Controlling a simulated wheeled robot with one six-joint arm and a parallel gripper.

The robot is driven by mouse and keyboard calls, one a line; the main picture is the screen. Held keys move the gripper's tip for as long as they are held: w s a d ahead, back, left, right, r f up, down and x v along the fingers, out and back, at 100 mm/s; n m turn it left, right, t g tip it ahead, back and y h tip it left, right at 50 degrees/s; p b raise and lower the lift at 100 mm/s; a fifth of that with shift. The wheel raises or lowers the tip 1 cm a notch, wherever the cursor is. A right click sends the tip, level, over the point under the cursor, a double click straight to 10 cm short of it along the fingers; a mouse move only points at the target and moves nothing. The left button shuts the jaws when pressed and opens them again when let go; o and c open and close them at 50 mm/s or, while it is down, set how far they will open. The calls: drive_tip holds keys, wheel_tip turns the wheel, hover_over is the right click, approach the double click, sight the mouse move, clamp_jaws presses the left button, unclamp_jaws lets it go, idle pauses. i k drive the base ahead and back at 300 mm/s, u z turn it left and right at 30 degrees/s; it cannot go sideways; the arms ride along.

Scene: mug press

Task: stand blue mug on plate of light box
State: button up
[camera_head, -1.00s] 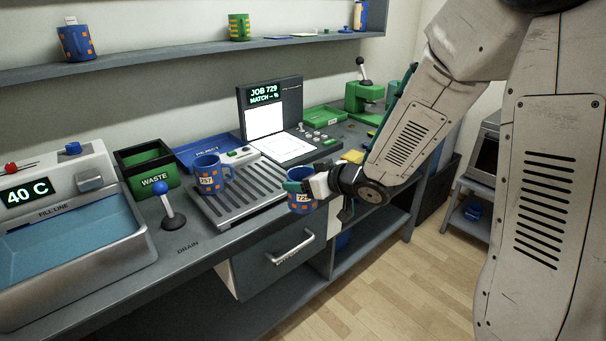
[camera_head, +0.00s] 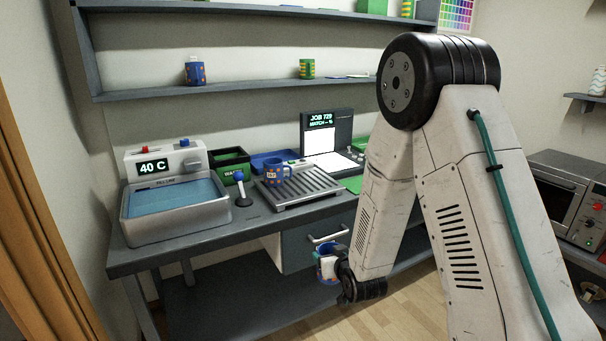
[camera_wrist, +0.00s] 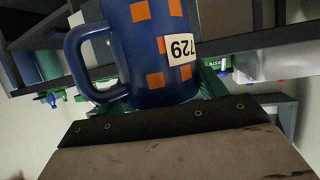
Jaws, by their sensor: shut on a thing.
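A blue mug with orange squares and a 729 label (camera_wrist: 150,50) is held in my gripper, large in the wrist view. In the head view my gripper (camera_head: 330,256) is shut on this mug (camera_head: 325,268), in front of the counter and below its top, near the drawer. The light box (camera_head: 327,135) stands at the back of the counter and reads JOB 729, MATCH -- %. Its white plate (camera_head: 330,161) lies flat in front of the lit panel and is bare where it shows; my arm hides the area to its right.
Another blue mug with orange squares (camera_head: 278,173) stands on the grey drain rack (camera_head: 301,188). A water bath reading 40 C (camera_head: 172,200), a lever (camera_head: 241,188) and a waste bin (camera_head: 231,162) are on the left. The drawer (camera_head: 312,245) is below the counter edge.

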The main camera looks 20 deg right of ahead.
sight(336, 162)
drive_tip(key=u, duration=0.4)
drive_tip(key=k, duration=0.85)
drive_tip(key=z, duration=0.3)
drive_tip(key=i, duration=0.55)
drive_tip(key=z, duration=0.75)
drive_tip(key=i, duration=0.65)
drive_tip(key=u, duration=0.05)
